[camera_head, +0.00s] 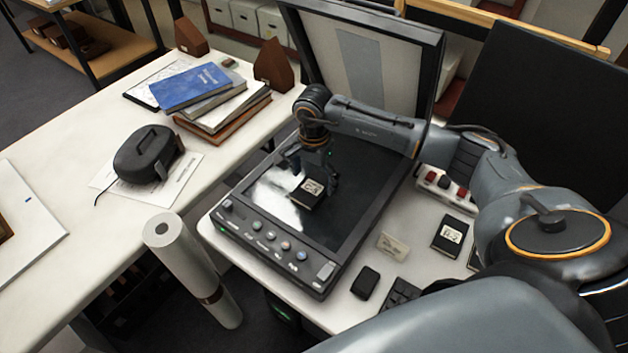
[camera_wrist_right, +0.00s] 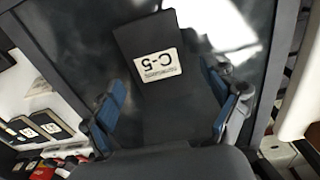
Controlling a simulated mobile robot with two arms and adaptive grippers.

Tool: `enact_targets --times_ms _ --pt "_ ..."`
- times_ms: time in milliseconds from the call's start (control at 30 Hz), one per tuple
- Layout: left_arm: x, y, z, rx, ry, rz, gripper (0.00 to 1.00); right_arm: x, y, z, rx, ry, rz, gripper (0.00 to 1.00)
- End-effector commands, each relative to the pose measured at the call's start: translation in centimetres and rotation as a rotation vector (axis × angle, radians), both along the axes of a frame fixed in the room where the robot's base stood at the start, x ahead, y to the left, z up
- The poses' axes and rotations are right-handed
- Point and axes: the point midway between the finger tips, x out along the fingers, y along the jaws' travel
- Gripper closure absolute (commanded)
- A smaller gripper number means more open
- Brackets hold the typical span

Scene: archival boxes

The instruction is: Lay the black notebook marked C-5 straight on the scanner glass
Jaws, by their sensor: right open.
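The black notebook marked C-5 (camera_head: 308,194) is at the scanner glass (camera_head: 345,180), label up, near the control panel side. The wrist view shows the notebook (camera_wrist_right: 155,35) with its white C-5 label, turned slightly relative to the gripper. My right gripper (camera_head: 314,178) is above it, open. In the wrist view its blue fingers stand apart on either side of the notebook's near part, and the open right gripper (camera_wrist_right: 167,108) shows gaps to it. Whether the notebook is fully flat or square to the glass edges I cannot tell. My left gripper is out of view.
The scanner lid (camera_head: 360,60) stands raised behind the glass. Another labelled notebook (camera_head: 450,236), a small card (camera_head: 393,246) and a black mouse (camera_head: 365,283) lie right of the scanner. Stacked books (camera_head: 225,105) and a rolled sheet (camera_head: 190,265) are to the left.

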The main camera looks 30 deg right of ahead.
Motion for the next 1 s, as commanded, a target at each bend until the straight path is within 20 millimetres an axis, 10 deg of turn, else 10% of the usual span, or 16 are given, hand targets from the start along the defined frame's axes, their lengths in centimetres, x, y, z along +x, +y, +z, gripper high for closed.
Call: enact_targets --times_ms 500,1000 --pt "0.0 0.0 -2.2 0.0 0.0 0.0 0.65 0.1 0.0 9.8 -0.002 -0.004 -0.001 0.14" --pt "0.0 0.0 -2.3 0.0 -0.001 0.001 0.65 0.0 -0.1 10.8 -0.001 0.0 -0.001 0.14"
